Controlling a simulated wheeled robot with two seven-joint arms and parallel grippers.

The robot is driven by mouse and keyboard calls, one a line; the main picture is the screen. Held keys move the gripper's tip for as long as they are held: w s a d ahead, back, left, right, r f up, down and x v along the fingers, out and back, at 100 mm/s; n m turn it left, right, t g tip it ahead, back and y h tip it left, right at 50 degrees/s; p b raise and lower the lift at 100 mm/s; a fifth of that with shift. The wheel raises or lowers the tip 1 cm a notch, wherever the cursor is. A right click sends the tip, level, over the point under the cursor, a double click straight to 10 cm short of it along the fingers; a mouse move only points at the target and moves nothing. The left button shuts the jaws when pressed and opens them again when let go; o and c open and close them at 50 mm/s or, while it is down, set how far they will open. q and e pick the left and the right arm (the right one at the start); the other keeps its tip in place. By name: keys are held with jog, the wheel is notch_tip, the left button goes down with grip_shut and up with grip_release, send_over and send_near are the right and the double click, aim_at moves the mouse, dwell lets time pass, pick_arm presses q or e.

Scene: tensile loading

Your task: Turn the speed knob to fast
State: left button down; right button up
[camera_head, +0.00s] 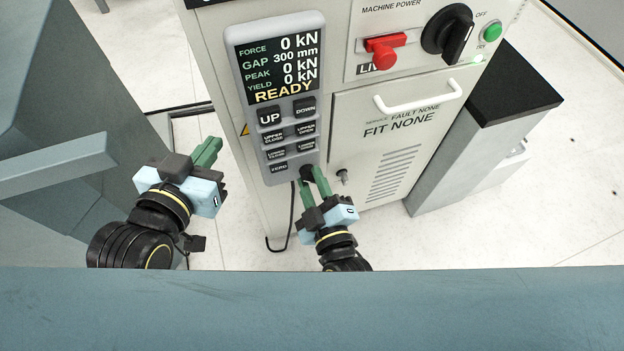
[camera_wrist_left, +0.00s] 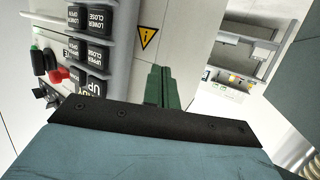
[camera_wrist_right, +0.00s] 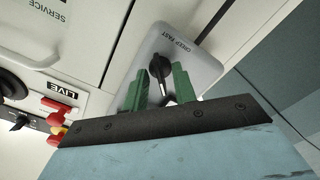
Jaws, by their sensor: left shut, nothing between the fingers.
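The speed knob (camera_wrist_right: 160,68) is a small black knob on the lower end of the grey control pendant (camera_wrist_right: 205,65). In the right wrist view it sits by the lettering "CREEP FAST" (camera_wrist_right: 178,45). My right gripper (camera_wrist_right: 160,72) is open, with one green finger on each side of the knob; I cannot tell whether they touch it. In the head view the right gripper (camera_head: 315,182) is at the pendant's lower end and partly hides the knob (camera_head: 307,172). My left gripper (camera_head: 208,150) is shut and empty, left of the pendant; its fingers also show in the left wrist view (camera_wrist_left: 157,86).
The pendant's screen (camera_head: 278,67) reads READY above several buttons. A red switch (camera_head: 384,50), a black rotary switch (camera_head: 448,32) and a green button (camera_head: 492,32) are on the machine's upper right. A white door handle (camera_head: 418,102) juts out. A dark cable hangs below the pendant.

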grip_shut()
dwell(0.3)
